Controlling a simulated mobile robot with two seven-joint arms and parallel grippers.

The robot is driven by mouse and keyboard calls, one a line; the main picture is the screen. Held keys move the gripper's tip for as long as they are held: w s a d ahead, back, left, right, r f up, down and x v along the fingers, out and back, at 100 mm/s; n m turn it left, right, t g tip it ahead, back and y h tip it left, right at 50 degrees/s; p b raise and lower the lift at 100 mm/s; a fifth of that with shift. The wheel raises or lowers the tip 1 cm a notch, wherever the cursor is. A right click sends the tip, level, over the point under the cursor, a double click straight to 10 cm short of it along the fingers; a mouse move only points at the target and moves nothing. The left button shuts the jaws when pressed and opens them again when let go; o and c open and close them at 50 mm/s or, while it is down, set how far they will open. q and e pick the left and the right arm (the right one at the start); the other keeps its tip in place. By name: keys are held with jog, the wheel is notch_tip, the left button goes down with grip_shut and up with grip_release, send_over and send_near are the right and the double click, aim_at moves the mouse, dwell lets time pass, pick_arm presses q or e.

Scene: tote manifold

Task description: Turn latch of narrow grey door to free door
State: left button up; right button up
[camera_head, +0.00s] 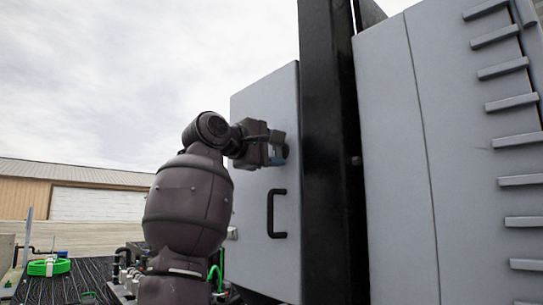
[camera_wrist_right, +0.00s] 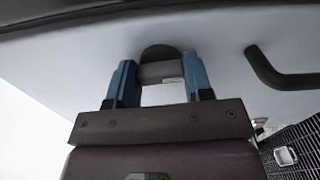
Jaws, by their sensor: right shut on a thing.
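The narrow grey door (camera_head: 255,105) stands left of a black post in the head view, and it looks flush. Its latch (camera_wrist_right: 160,70) shows in the wrist view as a grey bar on a dark round base. My right gripper (camera_wrist_right: 160,82) has its blue fingers on either side of this bar and is shut on it. In the head view my right gripper (camera_head: 279,150) is at the door's upper right part, above the black handle (camera_head: 272,213), and covers most of the latch. My left gripper is out of view.
The black post (camera_head: 330,150) rises right of the door, with a wider grey panel (camera_head: 395,160) and several ledges beyond. A green hose coil (camera_head: 48,267) lies at lower left. The handle also shows in the wrist view (camera_wrist_right: 285,78), right of the fingers.

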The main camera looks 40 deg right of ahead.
jog(key=shift+m, duration=0.4)
dwell(0.3)
jog(key=o, duration=0.9)
jog(key=shift+a, duration=0.15)
jog(key=a, duration=1)
jog(key=shift+s+a, duration=0.25)
jog(key=shift+s, duration=0.15)
